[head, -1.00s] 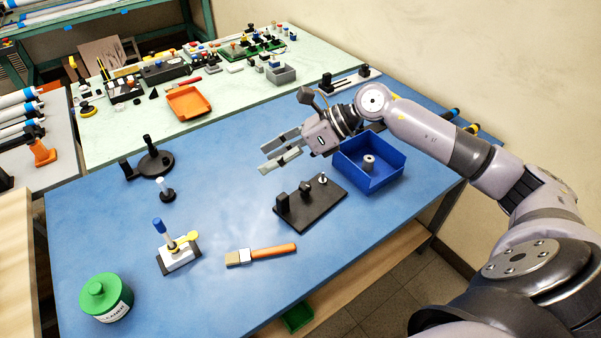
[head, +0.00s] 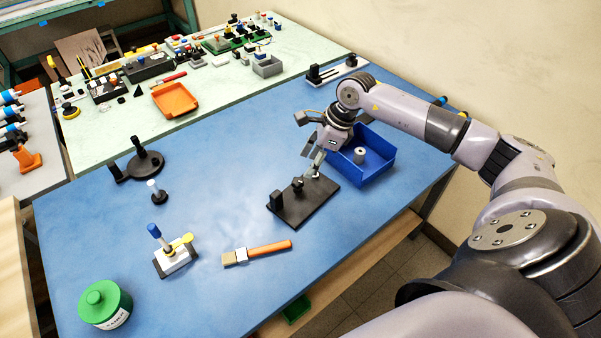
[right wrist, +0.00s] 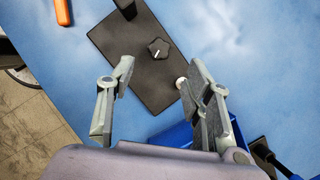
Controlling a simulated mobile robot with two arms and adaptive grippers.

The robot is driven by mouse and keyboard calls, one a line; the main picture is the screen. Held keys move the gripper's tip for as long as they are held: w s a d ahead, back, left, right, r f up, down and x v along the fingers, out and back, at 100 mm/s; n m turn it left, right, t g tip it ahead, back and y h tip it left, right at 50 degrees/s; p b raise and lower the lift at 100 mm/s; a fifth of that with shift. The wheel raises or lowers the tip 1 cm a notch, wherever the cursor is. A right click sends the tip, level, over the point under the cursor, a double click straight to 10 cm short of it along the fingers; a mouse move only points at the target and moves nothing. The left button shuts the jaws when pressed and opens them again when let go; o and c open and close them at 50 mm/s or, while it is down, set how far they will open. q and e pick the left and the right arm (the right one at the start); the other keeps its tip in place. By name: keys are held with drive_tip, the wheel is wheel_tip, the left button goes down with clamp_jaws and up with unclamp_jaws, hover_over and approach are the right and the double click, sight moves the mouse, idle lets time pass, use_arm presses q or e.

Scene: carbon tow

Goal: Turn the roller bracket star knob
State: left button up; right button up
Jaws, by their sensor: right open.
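The roller bracket is a black plate (head: 318,202) lying on the blue table; its plate also shows in the right wrist view (right wrist: 137,78). It carries a black upright block (head: 276,201), a dark star knob (head: 297,185) in the middle and a small pale-topped post (head: 315,173) at its far right end. In the right wrist view the star knob (right wrist: 159,48) bears a white mark. My right gripper (head: 313,157) is open, pointing down over the post end of the plate. In the wrist view its fingers (right wrist: 161,70) are spread, with the knob beyond the tips, between their lines. My left gripper is out of view.
A blue bin (head: 376,166) with a grey spool (head: 360,154) stands close beside my right gripper. A brush (head: 257,252) lies in front of the plate. A white-based stand (head: 174,260) and a green jar (head: 104,303) are at left.

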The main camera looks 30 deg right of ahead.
sight(298, 181)
drive_tip(key=p+x, duration=0.1)
drive_tip(key=x, duration=0.6)
drive_tip(key=shift+a, duration=0.1)
drive_tip(key=shift+c, duration=0.4)
clamp_jaws()
